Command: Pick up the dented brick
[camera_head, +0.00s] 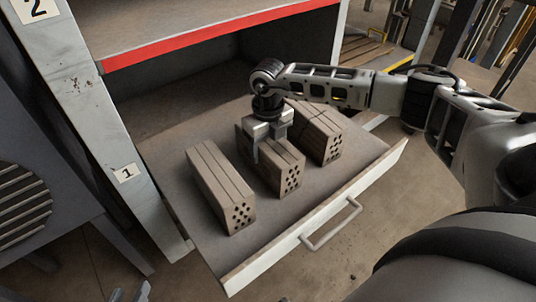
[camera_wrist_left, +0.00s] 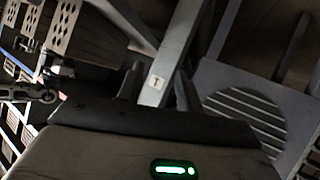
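Three grey-brown hollow bricks lie side by side in an open drawer in the head view: a left brick (camera_head: 215,180), a middle brick (camera_head: 284,178) and a right brick (camera_head: 328,140). I cannot make out which is dented. My right gripper (camera_head: 266,147), on the arm from the right, points down over the middle brick. One finger is against or beside its left face; the other is hidden, so its grip is unclear. My left gripper (camera_head: 130,290) shows only its tips at the bottom edge. In the left wrist view its fingers (camera_wrist_left: 158,88) stand apart, with nothing visible between them.
The drawer's front wall (camera_head: 270,256) carries a handle (camera_head: 332,224). A shelf edge with a red strip (camera_head: 200,42) runs above the drawer's back. A post labelled 1 (camera_head: 110,125) stands at the left, beside a cabinet with a grille (camera_head: 22,205). Floor is clear in front.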

